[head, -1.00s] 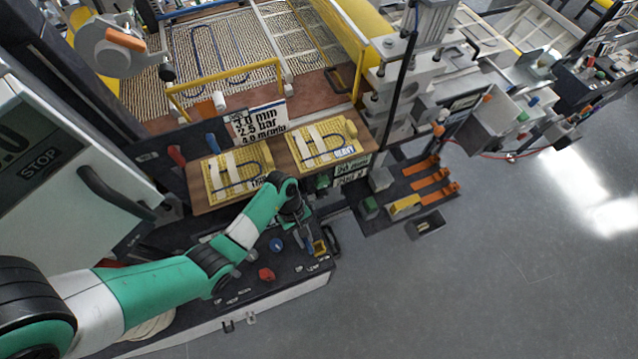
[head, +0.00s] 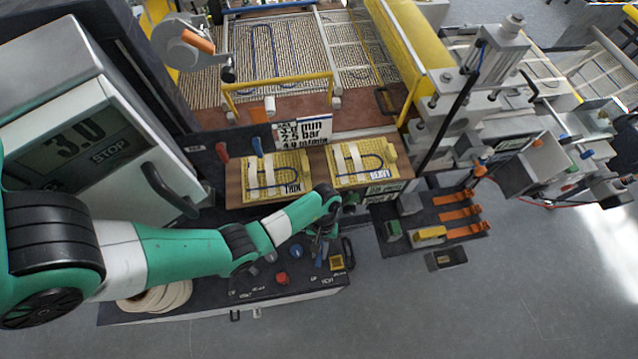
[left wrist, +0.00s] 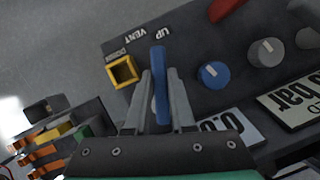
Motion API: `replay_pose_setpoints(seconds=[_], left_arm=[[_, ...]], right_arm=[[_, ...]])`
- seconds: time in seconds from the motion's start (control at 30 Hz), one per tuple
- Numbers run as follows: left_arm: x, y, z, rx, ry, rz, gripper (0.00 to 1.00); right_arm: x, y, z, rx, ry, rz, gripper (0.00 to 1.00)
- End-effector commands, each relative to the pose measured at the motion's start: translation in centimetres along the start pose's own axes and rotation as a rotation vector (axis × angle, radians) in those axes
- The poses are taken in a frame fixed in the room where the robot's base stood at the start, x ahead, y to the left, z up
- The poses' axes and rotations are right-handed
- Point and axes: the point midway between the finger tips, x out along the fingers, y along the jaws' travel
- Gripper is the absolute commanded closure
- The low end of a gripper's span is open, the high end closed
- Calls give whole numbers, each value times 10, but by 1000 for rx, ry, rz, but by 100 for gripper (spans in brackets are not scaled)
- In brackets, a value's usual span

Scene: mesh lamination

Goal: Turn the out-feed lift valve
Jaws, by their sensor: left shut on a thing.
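The out-feed lift valve shows in the left wrist view as a blue lever (left wrist: 159,62) on the dark control panel (left wrist: 195,45), beside labels reading UP and VENT. My left gripper (left wrist: 160,92) has one finger on each side of the lever and is shut on it. In the head view my left gripper (head: 321,240) is low over the panel's right end, and my own wrist partly hides the lever there. My right gripper is in neither view.
A yellow square socket (head: 337,262) sits close beside the lever. A blue knob (head: 296,251) and a red knob (head: 282,278) stand on the panel to the left. Yellow sample boards (head: 275,172) lie behind on a wooden shelf. The floor at the right front is free.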

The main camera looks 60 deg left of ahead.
Motion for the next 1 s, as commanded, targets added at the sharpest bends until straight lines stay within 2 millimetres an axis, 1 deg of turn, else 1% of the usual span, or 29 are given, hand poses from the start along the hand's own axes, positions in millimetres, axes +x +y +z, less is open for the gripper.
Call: replay_pose_setpoints(seconds=[0.27, 0.3, 0.43, 0.67, 0.77, 0.87, 1.0], left_arm=[[0, 0, 0, -1, 0, 0, 100], [0, 0, 0, -1, 0, 0, 70], [0, 0, 0, -1, 0, 0, 48], [0, 0, 0, -2, 0, 0, 48], [-3, 0, 0, -2, 1, 2, 48], [-16, 1, -1, -2, 2, 4, 48], [-45, 1, 0, -2, 3, 4, 48]], right_arm=[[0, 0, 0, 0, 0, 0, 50], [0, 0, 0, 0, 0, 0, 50], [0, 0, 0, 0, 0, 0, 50], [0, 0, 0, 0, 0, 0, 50], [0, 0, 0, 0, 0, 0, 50], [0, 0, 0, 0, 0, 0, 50], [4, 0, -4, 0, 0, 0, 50]])
